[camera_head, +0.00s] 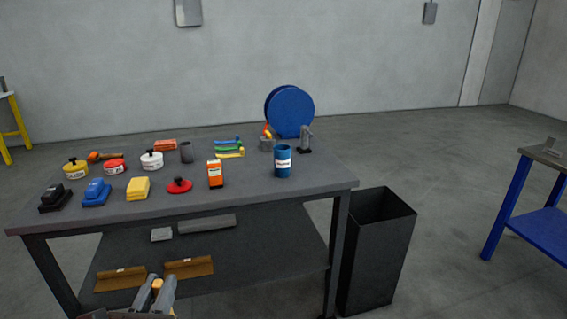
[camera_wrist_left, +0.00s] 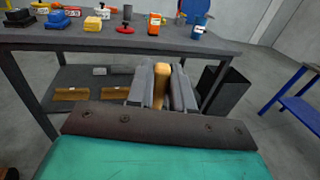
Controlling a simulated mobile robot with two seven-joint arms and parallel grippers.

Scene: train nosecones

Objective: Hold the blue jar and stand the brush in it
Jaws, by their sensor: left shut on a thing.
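The blue jar (camera_head: 283,173) stands upright near the right end of the table, with a white label and an open-looking top. It also shows in the left wrist view (camera_wrist_left: 198,34). My left gripper (camera_head: 158,287) is low in front of the table, well apart from the jar. It is shut on the tan handle of what looks like the brush (camera_wrist_left: 160,84). My right gripper is out of view.
The dark table (camera_head: 255,193) holds an orange box (camera_head: 215,175), a red-knobbed disc (camera_head: 179,186), a yellow block (camera_head: 138,188) and several other items. A blue disc (camera_head: 292,110) stands behind the jar. A black bin (camera_head: 370,260) is right of the table.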

